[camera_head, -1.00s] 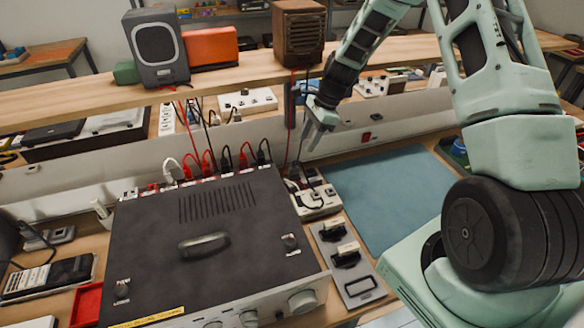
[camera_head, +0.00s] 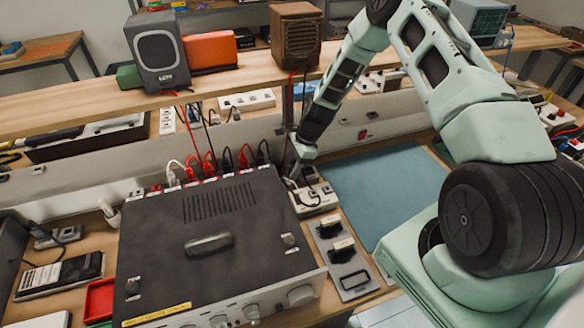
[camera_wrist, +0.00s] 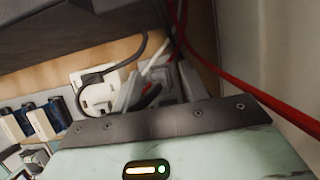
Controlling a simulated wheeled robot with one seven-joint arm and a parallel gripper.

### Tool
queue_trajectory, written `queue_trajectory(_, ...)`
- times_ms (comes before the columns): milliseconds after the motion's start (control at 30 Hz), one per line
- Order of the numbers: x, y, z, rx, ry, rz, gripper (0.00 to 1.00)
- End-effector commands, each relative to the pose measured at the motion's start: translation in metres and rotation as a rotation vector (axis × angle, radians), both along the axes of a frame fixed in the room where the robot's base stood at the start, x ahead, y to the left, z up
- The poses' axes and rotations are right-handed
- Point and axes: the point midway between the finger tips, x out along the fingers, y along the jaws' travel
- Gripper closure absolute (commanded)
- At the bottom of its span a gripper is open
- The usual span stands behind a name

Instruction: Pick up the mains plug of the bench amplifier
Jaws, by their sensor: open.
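The bench amplifier (camera_head: 215,245) is a large dark box with a top handle and a row of cables at its rear edge. To the right of its rear corner, a white socket block (camera_head: 313,205) stands on the bench. In the wrist view a dark plug (camera_wrist: 92,78) with a black cable sits in a white socket (camera_wrist: 98,97). My gripper (camera_head: 292,178) is low over the socket block, pointing down. In the wrist view its grey fingers (camera_wrist: 158,88) are apart, with the plug to their left, outside them. A dark and red bit shows between the fingers; I cannot tell what it is.
Red cables (camera_wrist: 230,85) hang close beside my gripper. A panel with two black-handled switches (camera_head: 340,258) lies in front of the socket block. A blue mat (camera_head: 390,190) at the right is clear.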

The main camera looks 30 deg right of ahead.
Motion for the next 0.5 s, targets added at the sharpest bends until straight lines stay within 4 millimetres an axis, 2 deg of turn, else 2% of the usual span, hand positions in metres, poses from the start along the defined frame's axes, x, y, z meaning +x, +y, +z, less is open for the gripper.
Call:
queue_trajectory(200, 0.0004, 0.0002, -0.001, 0.0, -0.001, 0.0, 0.56)
queue_trajectory(267, 0.0003, 0.0002, -0.001, 0.0, -0.001, 0.0, 0.7)
queue_trajectory(367, 0.0002, 0.0002, -0.0009, 0.0, -0.001, 0.0, 0.98)
queue_trajectory(500, 0.0002, 0.0001, -0.0007, 0.0, -0.001, 0.0, 1.0)
